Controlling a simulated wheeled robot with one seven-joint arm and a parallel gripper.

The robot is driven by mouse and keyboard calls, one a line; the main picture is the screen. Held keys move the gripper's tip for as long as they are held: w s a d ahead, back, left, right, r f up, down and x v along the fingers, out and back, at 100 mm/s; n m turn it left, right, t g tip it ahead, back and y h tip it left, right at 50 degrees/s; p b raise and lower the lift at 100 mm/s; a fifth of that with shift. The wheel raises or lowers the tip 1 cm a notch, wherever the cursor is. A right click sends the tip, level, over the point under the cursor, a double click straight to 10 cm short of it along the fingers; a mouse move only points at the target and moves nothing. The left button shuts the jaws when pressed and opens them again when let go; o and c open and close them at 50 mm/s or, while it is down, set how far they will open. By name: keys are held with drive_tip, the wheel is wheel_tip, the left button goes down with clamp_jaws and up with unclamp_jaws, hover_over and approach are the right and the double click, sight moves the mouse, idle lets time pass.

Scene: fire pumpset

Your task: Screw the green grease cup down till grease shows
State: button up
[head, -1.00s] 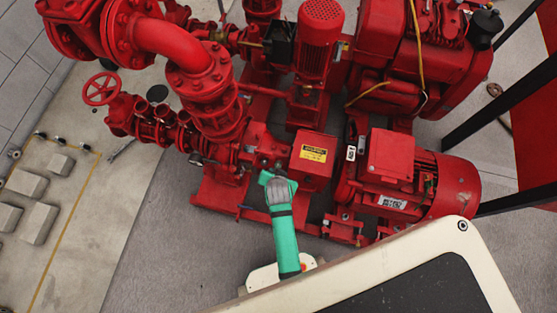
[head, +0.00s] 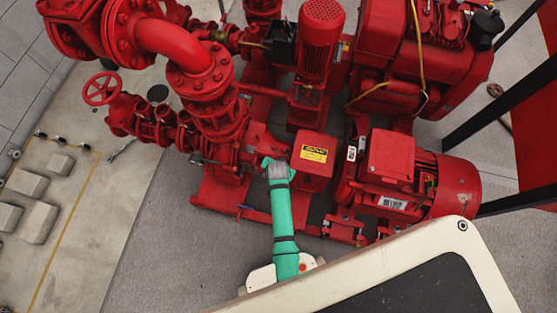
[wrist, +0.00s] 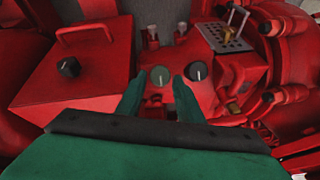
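A round green-grey cup with a pale mark on top (wrist: 160,75) sits on the red pump housing in the wrist view. A similar black-topped cup (wrist: 196,71) sits just right of it. My gripper (wrist: 159,84) is open, its two green fingers apart. In the picture the green cup lies between the fingertips, with the black cup outside the right one. I cannot tell whether the fingers touch the green cup. No grease can be made out. In the head view my gripper (head: 268,165) is at the pump, left of the yellow-labelled red box, and hides the cups.
A red box with a handle and a black knob (wrist: 68,67) is left of my fingers. A perforated metal plate (wrist: 224,38) with a lever and brass fittings is at upper right. A red motor (head: 388,165) stands right of the labelled box (head: 313,158). Floor is free at lower left.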

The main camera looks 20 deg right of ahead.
drive_tip(key=shift+w+d+f, duration=0.1)
drive_tip(key=shift+w+f, duration=0.15)
drive_tip(key=shift+f, duration=0.35)
drive_tip(key=c, duration=0.8)
drive_tip(key=shift+o, duration=0.2)
drive_tip(key=shift+m, duration=0.3)
drive_tip(key=m, duration=0.1)
drive_tip(key=m+t, duration=0.1)
drive_tip(key=m, duration=0.1)
drive_tip(key=m+t+y, duration=0.1)
drive_tip(key=shift+s+d+f+m, duration=0.1)
drive_tip(key=shift+s+d+m, duration=0.05)
drive_tip(key=shift+s+m, duration=0.15)
drive_tip(key=m+t, duration=0.1)
drive_tip(key=m, duration=0.2)
drive_tip(key=shift+s+f, duration=0.1)
drive_tip(key=shift+s+m+t, duration=0.1)
drive_tip(key=shift+m+t, duration=0.6)
drive_tip(key=shift+m, duration=0.9)
drive_tip(key=shift+f, duration=0.1)
